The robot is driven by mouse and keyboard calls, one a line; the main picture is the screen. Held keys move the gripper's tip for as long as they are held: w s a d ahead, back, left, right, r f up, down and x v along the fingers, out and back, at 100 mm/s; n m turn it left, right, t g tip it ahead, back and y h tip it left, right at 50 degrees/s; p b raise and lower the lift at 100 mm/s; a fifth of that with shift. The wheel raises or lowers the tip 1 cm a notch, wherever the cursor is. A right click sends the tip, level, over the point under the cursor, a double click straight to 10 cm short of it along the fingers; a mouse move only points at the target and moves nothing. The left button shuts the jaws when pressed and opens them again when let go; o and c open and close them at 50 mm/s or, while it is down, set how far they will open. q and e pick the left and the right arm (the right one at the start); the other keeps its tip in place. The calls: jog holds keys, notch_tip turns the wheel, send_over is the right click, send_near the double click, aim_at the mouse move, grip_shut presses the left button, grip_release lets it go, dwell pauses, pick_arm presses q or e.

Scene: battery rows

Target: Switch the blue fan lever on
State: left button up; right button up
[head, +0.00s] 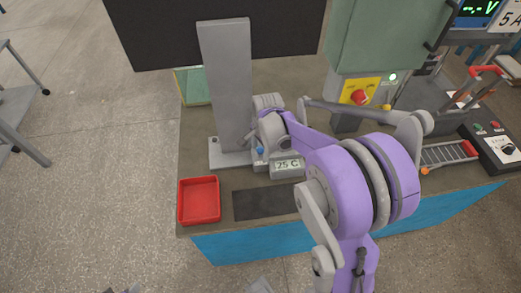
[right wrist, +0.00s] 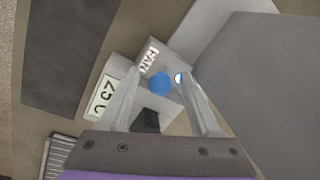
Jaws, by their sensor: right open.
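The blue fan lever shows as a round blue knob (right wrist: 159,84) in the right wrist view, beside a plate marked FAN (right wrist: 149,57). A small blue spot of it (head: 260,150) shows in the head view at the foot of the grey column. My right gripper (right wrist: 161,73) is open, with one finger on each side of the knob. I cannot tell whether either finger touches it. In the head view my purple right arm reaches over the bench, and its gripper (head: 262,140) is partly hidden beside the column. My left gripper is not visible.
A display reading 25 C (head: 287,166) stands beside the lever. The tall grey column (head: 226,85) rises close by. A red tray (head: 199,201) and dark mat (head: 262,204) lie in front. A green cabinet (head: 385,40) and yellow panel with red knob (head: 359,97) stand behind.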

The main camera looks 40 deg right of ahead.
grip_shut()
dwell(0.3)
dwell(1.2)
